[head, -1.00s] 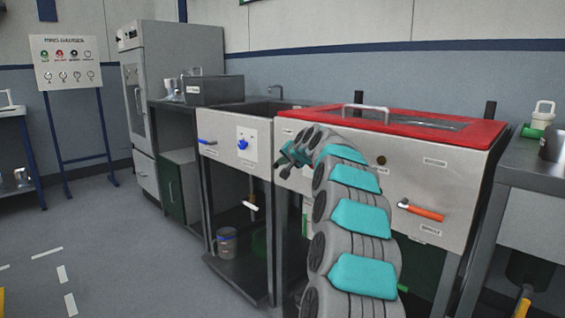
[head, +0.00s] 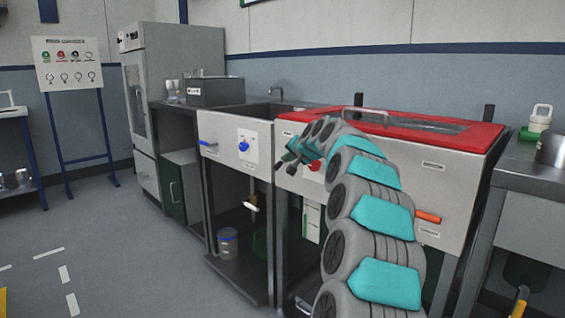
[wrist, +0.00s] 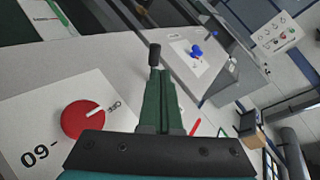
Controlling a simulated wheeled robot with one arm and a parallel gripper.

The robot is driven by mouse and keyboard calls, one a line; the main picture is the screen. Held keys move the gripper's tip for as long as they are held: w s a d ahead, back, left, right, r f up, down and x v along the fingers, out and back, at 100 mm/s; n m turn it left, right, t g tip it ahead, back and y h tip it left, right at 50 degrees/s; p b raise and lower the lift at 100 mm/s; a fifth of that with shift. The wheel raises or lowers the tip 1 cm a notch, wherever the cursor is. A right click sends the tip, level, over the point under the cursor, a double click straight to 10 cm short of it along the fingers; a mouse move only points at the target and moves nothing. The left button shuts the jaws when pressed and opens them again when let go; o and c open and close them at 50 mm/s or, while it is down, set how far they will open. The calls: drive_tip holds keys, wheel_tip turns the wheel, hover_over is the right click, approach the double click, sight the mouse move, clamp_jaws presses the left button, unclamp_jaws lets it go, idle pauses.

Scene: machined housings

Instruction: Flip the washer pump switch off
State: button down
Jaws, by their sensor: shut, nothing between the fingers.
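The red-topped washer (head: 460,185) stands at the centre right in the head view. My gripper (head: 281,164) is at the left part of its front panel. In the wrist view, my green gripper fingers (wrist: 155,75) are together and hold nothing. A small dark upright lever with a black cylindrical end (wrist: 154,54) shows right at the fingertips; it looks like a switch, but I cannot tell whether they touch. No label on it is readable, and its off side cannot be told.
A red dial (wrist: 82,119) on a white plate is left of the fingers; it also shows in the head view (head: 315,165). A blue knob (head: 243,146) is on the neighbouring sink unit (head: 225,155). An orange handle (head: 428,217) sticks out beyond my arm. Floor at left is open.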

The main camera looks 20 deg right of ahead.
drive_tip(key=v, duration=0.8)
drive_tip(key=shift+s, duration=0.3)
drive_tip(key=s+a+f+n+g+y, duration=0.1)
drive_tip(key=s+a+f+n+g, duration=0.1)
drive_tip(key=s+a+f, duration=0.4)
drive_tip(key=s+a+f+n+g+y, duration=0.1)
drive_tip(key=s+a+f+n+g, duration=0.2)
drive_tip(key=s+a, duration=0.55)
drive_tip(key=s+a+f+n+g+y, duration=0.15)
drive_tip(key=s+a+f, duration=0.35)
drive_tip(key=a, duration=0.5)
drive_tip(key=s+f+n+g+h, duration=0.1)
drive_tip(key=s+f, duration=0.3)
drive_tip(key=s, duration=0.7)
drive_tip(key=s+a+f+n+g+h, duration=0.1)
drive_tip(key=s+f+g, duration=0.3)
drive_tip(key=s, duration=0.7)
drive_tip(key=s+f+n+g+h, duration=0.1)
drive_tip(key=s+f, duration=0.4)
drive_tip(key=s, duration=0.6)
drive_tip(key=shift+a+n+g, duration=0.25)
drive_tip(key=shift+n+g, duration=0.1)
drive_tip(key=shift+g, duration=0.5)
drive_tip(key=shift+f+h, duration=0.1)
drive_tip(key=shift+h, duration=0.15)
